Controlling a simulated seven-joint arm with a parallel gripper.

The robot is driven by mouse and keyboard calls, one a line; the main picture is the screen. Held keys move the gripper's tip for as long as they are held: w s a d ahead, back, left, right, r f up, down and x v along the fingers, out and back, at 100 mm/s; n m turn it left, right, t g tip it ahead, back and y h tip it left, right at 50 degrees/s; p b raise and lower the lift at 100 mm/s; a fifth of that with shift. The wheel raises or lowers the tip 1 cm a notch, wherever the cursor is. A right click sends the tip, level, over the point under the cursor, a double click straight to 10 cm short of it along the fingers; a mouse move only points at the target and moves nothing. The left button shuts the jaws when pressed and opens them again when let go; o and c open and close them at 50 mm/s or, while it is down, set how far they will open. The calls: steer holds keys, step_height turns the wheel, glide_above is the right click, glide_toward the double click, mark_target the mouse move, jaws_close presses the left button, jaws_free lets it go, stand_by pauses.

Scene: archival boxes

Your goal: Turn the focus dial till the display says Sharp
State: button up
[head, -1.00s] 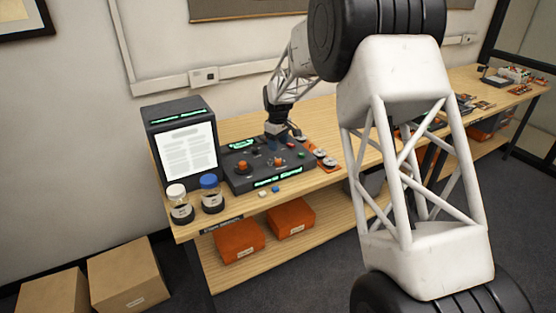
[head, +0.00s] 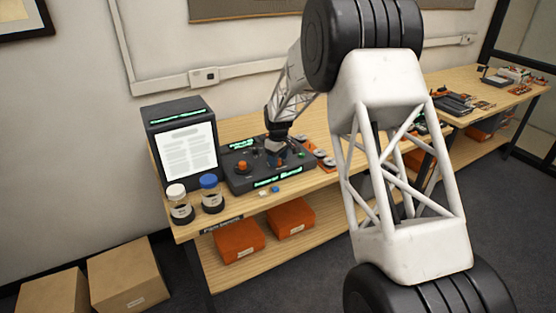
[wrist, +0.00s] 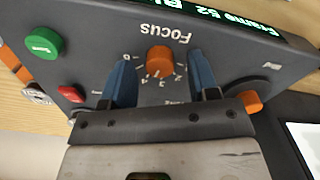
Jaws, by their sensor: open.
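The focus dial (wrist: 160,60) is an orange knob with a numbered scale, under upside-down "Focus" lettering in the wrist view. My gripper (wrist: 162,78) is open, its blue fingers on either side of the dial with gaps showing. The dark control console (head: 236,185) sits on the wooden bench in the head view, with my gripper (head: 278,152) over it, covering the dial there. The green display (wrist: 228,14) reads "Frame 52" and a cut-off word starting "Bl" in the wrist view. It also shows on the console's front in the head view (head: 278,180), too small to read surely.
A green button (wrist: 43,42), a red button (wrist: 71,93) and another orange control (wrist: 251,103) are near my fingers. A lit screen unit (head: 187,152) and two jars, white-lidded (head: 177,190) and blue-lidded (head: 209,181), stand left of the console.

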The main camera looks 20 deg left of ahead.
steer(key=shift+f, duration=0.35)
steer(key=c, duration=0.9)
steer(key=shift+m, duration=3)
